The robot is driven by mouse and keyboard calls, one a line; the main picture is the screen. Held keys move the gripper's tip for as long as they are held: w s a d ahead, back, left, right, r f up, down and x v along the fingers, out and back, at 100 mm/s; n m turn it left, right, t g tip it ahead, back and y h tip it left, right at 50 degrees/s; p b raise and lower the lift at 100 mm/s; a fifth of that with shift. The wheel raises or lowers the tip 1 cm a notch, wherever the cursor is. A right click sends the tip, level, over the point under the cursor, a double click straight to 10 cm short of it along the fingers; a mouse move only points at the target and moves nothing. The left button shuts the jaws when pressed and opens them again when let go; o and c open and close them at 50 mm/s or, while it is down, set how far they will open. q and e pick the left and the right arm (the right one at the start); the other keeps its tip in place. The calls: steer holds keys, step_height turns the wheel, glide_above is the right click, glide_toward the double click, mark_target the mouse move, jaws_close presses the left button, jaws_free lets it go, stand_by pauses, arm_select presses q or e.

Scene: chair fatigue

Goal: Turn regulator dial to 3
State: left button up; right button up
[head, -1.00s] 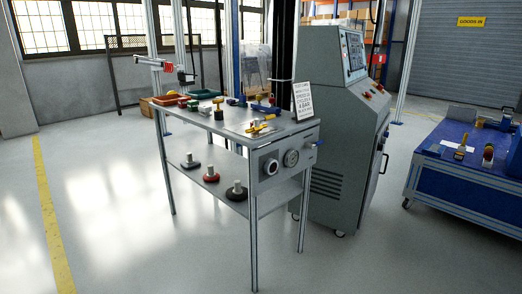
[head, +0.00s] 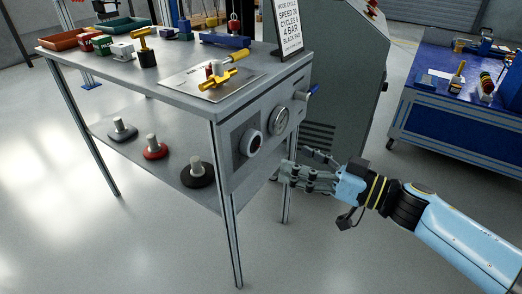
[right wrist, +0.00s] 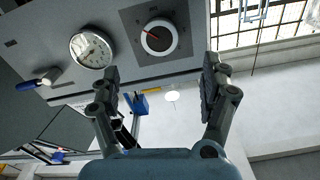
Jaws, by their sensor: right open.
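The regulator dial (head: 251,143) is a round knob with a white rim and dark face on a dark square plate, on the table's end panel. In the right wrist view the dial (right wrist: 158,38) shows a red pointer line; its numbers are too small to read. A round pressure gauge (head: 279,120) sits beside it and also shows in the right wrist view (right wrist: 91,49). My right gripper (head: 288,172) is open and empty, right of and below the dial and apart from it. In the right wrist view its fingers (right wrist: 160,80) are spread, with the dial beyond their tips. My left gripper is not in view.
A blue-handled valve (head: 310,91) sticks out beside the gauge. The grey table (head: 190,91) carries trays, coloured fixtures and a yellow tool (head: 222,79). A sign (head: 290,25) and grey cabinet (head: 345,80) stand behind; a blue cart (head: 420,115) is right.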

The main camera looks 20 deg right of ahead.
mark_target(255, 144)
steer(key=x, duration=0.5)
steer(key=shift+w+b, duration=0.1)
steer(key=shift+b, duration=0.3)
steer(key=x, duration=0.4)
steer(key=shift+b, duration=0.4)
steer(key=shift+w+a, duration=0.3)
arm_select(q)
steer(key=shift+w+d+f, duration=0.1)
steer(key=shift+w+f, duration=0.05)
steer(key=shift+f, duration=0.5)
arm_select(e)
steer(key=c, duration=1.2)
